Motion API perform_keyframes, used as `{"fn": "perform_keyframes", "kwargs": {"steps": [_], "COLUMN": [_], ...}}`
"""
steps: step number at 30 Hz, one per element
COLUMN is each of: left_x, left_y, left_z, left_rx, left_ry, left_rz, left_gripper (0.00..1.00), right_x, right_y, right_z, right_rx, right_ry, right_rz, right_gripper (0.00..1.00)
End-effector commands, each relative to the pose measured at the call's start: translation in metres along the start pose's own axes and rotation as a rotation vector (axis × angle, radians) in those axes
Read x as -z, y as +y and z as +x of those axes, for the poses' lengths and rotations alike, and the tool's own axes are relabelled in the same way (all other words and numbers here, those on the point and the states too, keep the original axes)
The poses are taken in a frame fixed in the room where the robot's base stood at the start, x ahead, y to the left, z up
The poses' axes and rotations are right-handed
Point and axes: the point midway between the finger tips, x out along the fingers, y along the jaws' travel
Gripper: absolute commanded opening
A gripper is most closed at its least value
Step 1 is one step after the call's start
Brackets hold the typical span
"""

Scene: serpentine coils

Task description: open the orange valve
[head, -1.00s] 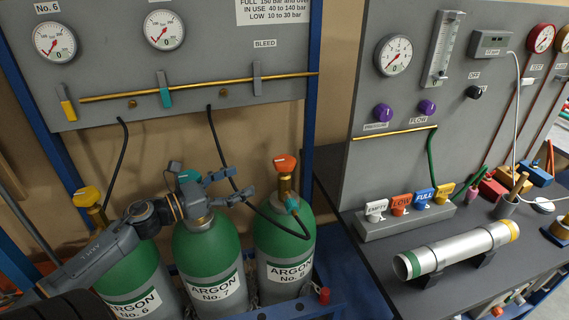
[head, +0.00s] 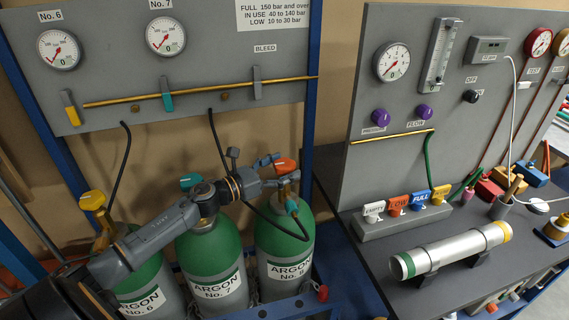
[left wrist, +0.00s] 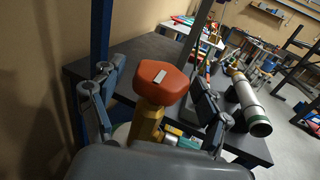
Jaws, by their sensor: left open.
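The orange valve (head: 285,165) is the knob on a brass stem on top of the right-hand green cylinder, labelled Argon No. 8 (head: 287,243). In the left wrist view the orange valve (left wrist: 162,82) has a pale mark on top and sits between my two fingers. My left gripper (head: 277,176) is open around the valve, one finger on each side; it also shows in the left wrist view (left wrist: 160,95). Gaps show between fingers and knob, more clearly on the left. My right gripper is not in view.
Argon No. 7 cylinder (head: 212,262) with a teal valve (head: 190,181) stands under my left arm. A yellow valve (head: 93,200) is further left. A black hose (head: 262,218) runs near the orange valve. A blue post (head: 314,90) rises behind it. A dark workbench (head: 370,255) stands right.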

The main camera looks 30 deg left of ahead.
Motion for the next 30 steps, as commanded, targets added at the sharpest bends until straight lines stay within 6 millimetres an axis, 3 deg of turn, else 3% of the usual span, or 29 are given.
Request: {"fn": "perform_keyframes", "kwargs": {"steps": [11,12,20,30], "left_x": [0.0004,0.0003,0.0001,-0.0023], "left_y": [-0.0002,-0.0002,-0.0002,-0.0012], "left_z": [0.0063,0.0062,0.0061,0.0062], "left_rx": [0.0,0.0,0.0,-0.038], "left_ry": [0.001,0.001,0.0,-0.001], "left_rz": [0.0,0.0,0.0,0.0], "left_gripper": [0.76,0.74,0.21,0.21], "right_x": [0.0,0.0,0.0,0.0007], "right_y": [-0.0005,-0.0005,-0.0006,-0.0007], "right_z": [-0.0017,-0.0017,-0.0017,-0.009], "right_rx": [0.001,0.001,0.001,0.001], "right_ry": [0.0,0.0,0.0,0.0], "right_rz": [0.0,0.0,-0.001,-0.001], "right_gripper": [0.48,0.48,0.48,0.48]}}
